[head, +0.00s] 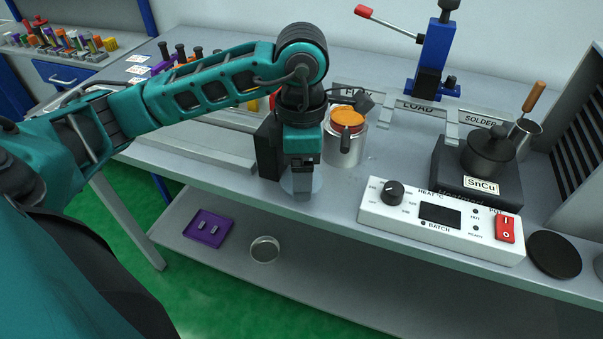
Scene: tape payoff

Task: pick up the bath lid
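The solder bath is a dark block (476,182) labelled SnCu at the right of the bench. A dark round lid with a knob (489,152) appears to sit on top of it. My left gripper (302,190) points down near the bench's front edge, left of the bath and apart from it. Its fingers look close together, but I cannot tell whether they are open or shut. A pale round shape (313,184) shows behind the fingertips. My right gripper is not in view.
A white heater control box (440,220) stands in front of the bath. A black disc (553,254) lies to its right. A metal can with an orange top (345,135) stands close right of my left gripper. A blue press (435,55) stands behind. The lower shelf holds a purple tray (208,239).

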